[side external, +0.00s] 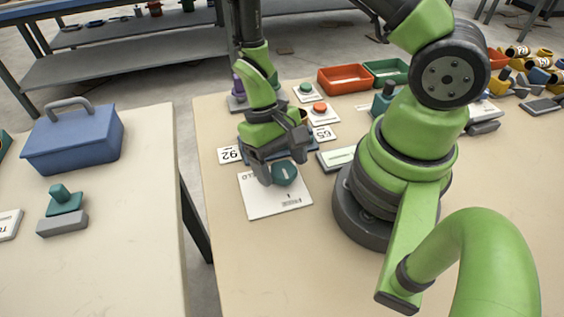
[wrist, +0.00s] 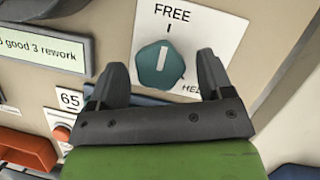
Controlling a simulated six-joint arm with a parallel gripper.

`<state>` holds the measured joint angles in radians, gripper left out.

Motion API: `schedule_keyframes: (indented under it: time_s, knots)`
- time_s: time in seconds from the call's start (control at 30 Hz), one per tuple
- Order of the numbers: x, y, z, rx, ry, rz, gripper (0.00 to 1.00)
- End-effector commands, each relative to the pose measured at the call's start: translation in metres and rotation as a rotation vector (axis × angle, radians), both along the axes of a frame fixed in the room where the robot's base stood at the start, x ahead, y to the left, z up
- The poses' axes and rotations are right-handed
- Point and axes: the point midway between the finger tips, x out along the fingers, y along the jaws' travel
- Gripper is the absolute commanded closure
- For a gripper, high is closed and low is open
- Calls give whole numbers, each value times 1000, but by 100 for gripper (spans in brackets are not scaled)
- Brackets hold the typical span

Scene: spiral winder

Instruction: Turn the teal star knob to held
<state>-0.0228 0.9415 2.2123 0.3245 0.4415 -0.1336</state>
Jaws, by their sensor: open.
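The teal star knob (wrist: 161,64) sits on a white plate (wrist: 215,32) marked FREE and HELD. Its white pointer line stands nearly upright in the wrist view, toward the FREE mark. In the side view the knob (side external: 285,174) is partly covered by my gripper (side external: 280,163), and the plate (side external: 270,205) lies flat on the table. My gripper (wrist: 160,70) is open, with one finger to each side of the knob in the wrist view. Gaps show between fingers and knob there. Part of the HELD label is hidden behind the right finger.
A display (wrist: 45,48) reading "good 3 rework" is beside the plate. Number cards, including 65 (side external: 323,133) and 92 (side external: 230,155), and an orange button (side external: 319,107) are close by. Red (side external: 343,79) and green trays stand behind. The table in front of the plate is clear.

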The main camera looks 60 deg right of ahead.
Motion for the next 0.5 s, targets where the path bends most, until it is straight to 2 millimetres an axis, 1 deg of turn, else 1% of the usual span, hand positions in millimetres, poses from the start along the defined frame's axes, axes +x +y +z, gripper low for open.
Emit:
schedule_keyframes:
  time_s: [0.1, 0.33, 0.37, 0.4, 0.47, 0.5]
  knots:
    - [-2, 1, -4, -2, 1, 1, 26]
    - [-2, 1, -4, -1, -1, 0, 26]
    - [-2, 1, -4, -1, -1, 0, 33]
    - [-2, 1, -4, -1, -1, 0, 43]
    - [-2, 0, -4, -1, -1, 0, 56]
    - [-2, 0, -4, -1, -1, 0, 66]
